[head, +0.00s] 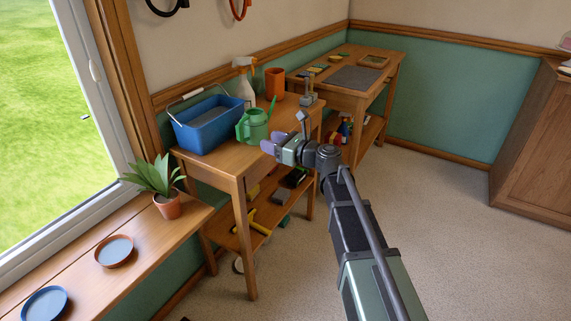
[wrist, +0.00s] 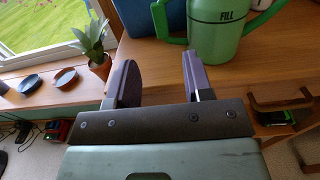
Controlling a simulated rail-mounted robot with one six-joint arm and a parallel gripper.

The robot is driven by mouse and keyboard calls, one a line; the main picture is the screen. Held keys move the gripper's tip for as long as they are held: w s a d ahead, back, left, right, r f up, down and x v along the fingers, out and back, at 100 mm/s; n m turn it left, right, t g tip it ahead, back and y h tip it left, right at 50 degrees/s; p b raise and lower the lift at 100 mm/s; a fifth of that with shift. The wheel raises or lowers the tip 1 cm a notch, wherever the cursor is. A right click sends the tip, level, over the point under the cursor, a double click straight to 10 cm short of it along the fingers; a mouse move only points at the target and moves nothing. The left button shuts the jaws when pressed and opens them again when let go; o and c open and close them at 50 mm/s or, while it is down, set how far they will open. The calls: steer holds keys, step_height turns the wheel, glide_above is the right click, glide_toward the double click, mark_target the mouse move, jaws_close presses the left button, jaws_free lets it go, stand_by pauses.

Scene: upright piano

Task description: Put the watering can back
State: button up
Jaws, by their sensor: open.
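The green watering can (head: 254,126) stands upright on the near wooden table (head: 222,162), beside the blue tub. In the wrist view the can (wrist: 215,45) is at the top, just beyond the fingers, with "FILL" on its side and its handle (wrist: 161,20) toward the left. My gripper (head: 268,144) is at the table's front edge, close to the can. In the wrist view its two fingers (wrist: 158,75) are apart with nothing between them. The can's upper part is cut off in the wrist view.
A blue tub (head: 208,124), a spray bottle (head: 244,82) and a terracotta pot (head: 275,83) crowd the table behind the can. The windowsill holds a potted plant (head: 168,205), a terracotta-rimmed saucer (head: 114,251) and a blue saucer (head: 45,303), with bare wood between them.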

steer(key=s+d+f+n+g+h, duration=0.3)
steer(key=s+f+n+g+h, duration=0.15)
steer(key=s+f+n, duration=0.45)
steer(key=s+d+f+n+g+h, duration=0.35)
steer(key=s+f+n+h, duration=0.2)
steer(key=s+n, duration=0.5)
steer(key=s+d+f+n+g+h, duration=0.2)
steer(key=s+d+n+h, duration=0.2)
steer(key=s+d, duration=0.3)
steer(key=shift+s+d+f+n+h, duration=0.35)
steer(key=shift+s+d+n+h, duration=0.1)
steer(key=shift+n, duration=0.3)
